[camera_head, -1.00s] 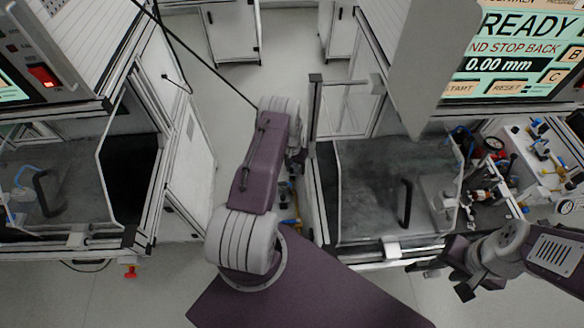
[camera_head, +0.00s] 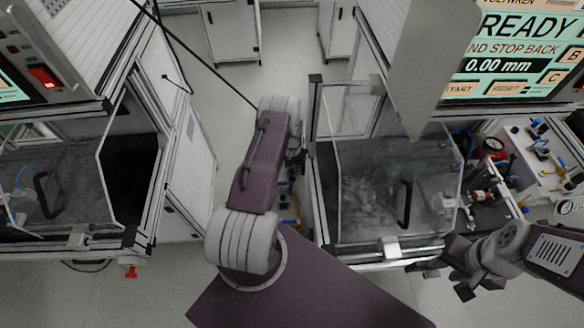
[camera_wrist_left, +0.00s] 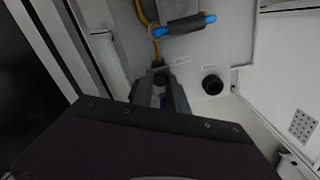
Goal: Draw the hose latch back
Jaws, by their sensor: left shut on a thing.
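In the left wrist view, my left gripper (camera_wrist_left: 161,92) reaches toward a pale panel, its dark fingers shut on a small piece between them. A bit of blue shows there, but the fingers hide most of the piece, so I cannot tell its full shape. Above it, a yellow hose (camera_wrist_left: 150,30) runs down the panel beside a blue fitting with a dark sleeve (camera_wrist_left: 185,25). In the head view, my left arm covers most of the space between the machines and hides the gripper's tips. My right gripper (camera_head: 447,279) is at the lower right, before the right machine; its finger gap is unclear.
A black round knob (camera_wrist_left: 212,86) is right of my left gripper. The right machine's clear door (camera_head: 375,195) has a black handle (camera_head: 404,204). A left machine (camera_head: 75,235) stands opposite. A white board with small parts (camera_head: 545,150) is at the far right.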

